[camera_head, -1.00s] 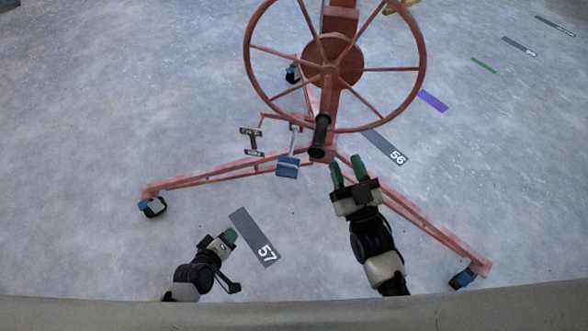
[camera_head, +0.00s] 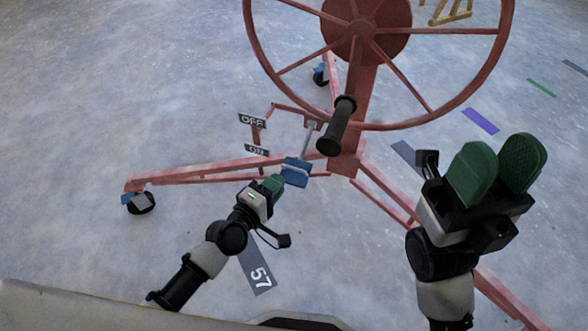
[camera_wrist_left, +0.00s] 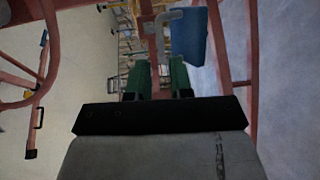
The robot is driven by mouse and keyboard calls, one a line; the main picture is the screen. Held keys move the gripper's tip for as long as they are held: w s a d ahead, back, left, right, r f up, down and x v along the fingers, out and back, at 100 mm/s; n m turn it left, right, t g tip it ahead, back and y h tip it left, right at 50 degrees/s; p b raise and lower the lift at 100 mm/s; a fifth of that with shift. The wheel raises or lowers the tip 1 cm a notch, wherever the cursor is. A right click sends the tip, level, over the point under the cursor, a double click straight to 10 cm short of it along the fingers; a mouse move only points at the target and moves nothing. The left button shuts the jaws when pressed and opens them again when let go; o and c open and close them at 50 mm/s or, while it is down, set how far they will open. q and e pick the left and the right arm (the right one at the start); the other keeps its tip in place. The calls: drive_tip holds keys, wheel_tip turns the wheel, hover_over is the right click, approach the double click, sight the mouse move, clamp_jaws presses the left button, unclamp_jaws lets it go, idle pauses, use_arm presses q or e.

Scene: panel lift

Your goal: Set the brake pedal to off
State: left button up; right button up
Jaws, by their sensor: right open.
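The blue brake pedal (camera_head: 296,172) hangs on a grey lever at the base of the red panel lift (camera_head: 343,165). It sits right of and a little below the ON plate (camera_head: 257,151); the OFF plate (camera_head: 252,121) is above that. My left gripper (camera_head: 274,184) has its green fingertips just left of the pedal, close to it; contact is unclear. In the left wrist view the fingers stand apart with nothing held, and the pedal (camera_wrist_left: 190,37) shows beyond them to the upper right. My right gripper (camera_head: 498,166) is open and empty at the right, away from the pedal.
The large red wheel (camera_head: 412,100) with its black handle (camera_head: 338,127) is above the pedal. Red legs spread to both sides, the left one ending in a caster (camera_head: 138,202). The floor at left is clear.

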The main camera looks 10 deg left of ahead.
sight(293, 168)
use_arm(q)
drive_tip(key=b+x, duration=0.1)
drive_tip(key=x, duration=0.6)
drive_tip(key=shift+w+b, duration=0.1)
drive_tip(key=shift+b, duration=0.2)
clamp_jaws()
